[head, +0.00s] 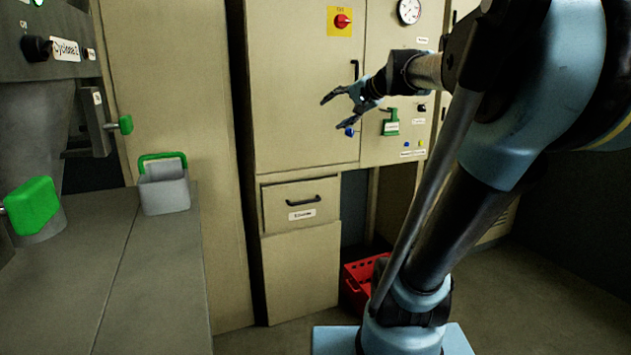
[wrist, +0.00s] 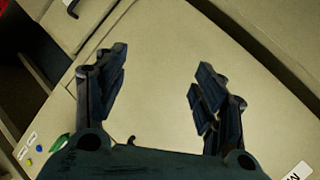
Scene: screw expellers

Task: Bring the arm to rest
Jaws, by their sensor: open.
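My gripper (head: 334,108) is open and empty in the head view, in front of the beige control cabinet (head: 295,80), with its fingers pointing left. My arm is stretched from the right side of the view, its upper links bent high. In the wrist view my gripper (wrist: 155,88) has its two fingers well apart, with nothing between them but the beige cabinet panel behind. A blue knob (head: 350,132) shows just below the gripper in the head view. I cannot tell how far the fingers are from the cabinet.
A red rotary switch (head: 342,21) and a gauge (head: 409,11) are on the cabinet. A green-handled part (head: 390,123) is right of the gripper. A drawer (head: 301,204) is below; a red crate (head: 356,284) is on the floor. A grey, green-handled container (head: 164,190) stands on the left worktop (head: 155,270).

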